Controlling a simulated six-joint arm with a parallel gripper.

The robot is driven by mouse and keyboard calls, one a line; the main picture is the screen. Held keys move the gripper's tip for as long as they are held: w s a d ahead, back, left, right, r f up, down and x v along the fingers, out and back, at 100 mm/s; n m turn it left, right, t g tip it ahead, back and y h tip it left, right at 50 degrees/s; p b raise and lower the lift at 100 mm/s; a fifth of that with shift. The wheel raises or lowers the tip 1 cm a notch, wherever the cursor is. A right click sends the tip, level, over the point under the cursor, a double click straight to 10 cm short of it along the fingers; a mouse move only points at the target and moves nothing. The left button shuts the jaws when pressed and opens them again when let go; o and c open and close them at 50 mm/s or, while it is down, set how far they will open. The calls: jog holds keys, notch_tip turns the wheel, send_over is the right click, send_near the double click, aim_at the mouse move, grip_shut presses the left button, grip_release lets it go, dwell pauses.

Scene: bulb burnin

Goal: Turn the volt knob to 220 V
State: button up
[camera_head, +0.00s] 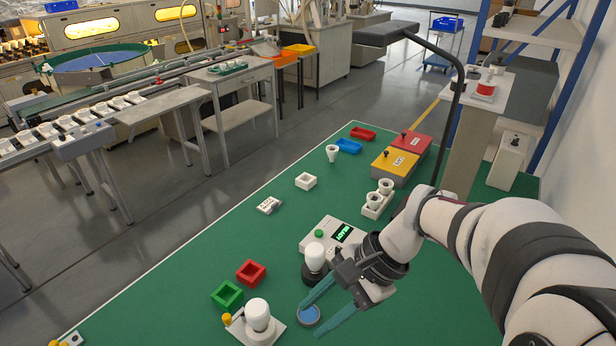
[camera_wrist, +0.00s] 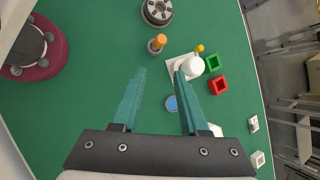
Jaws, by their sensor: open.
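No volt marking can be read, so I cannot tell which part is the volt knob. The white instrument box (camera_head: 318,240) has a lit green display (camera_head: 342,233) and a green button (camera_head: 319,233); the display is too small to read surely. My gripper (camera_head: 311,318) is open and empty, its teal fingers reaching down-left in front of the box. In the wrist view my gripper (camera_wrist: 160,73) shows both fingers apart. A round grey piece with a blue top (camera_head: 308,315) appears by the fingertips; it also shows between the fingers in the wrist view (camera_wrist: 171,103).
A white bulb (camera_head: 315,257) stands on a dark base beside my gripper. Another bulb (camera_head: 258,314) stands on a white plate with a yellow knob (camera_head: 227,319). Red (camera_head: 251,272) and green (camera_head: 227,295) trays lie left. An orange-topped post (camera_wrist: 158,42) is ahead in the wrist view.

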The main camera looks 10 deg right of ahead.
jog(key=w+d+f+m+t+y, duration=0.1)
jog(key=w+d+f+m+t, duration=0.2)
jog(key=w+d+f+m, duration=0.4)
jog(key=w+d+f+m+t+y, duration=0.1)
jog(key=w+d+f+m+t, duration=0.2)
jog(key=d, duration=0.5)
jog(key=w+d+f+m+t+y, duration=0.1)
jog(key=w+d+f+m+t, duration=0.25)
jog(key=w+d, duration=0.4)
jog(key=x, duration=1.5)
jog(key=shift+s+f, duration=0.1)
jog(key=shift+f, duration=0.25)
grip_shut()
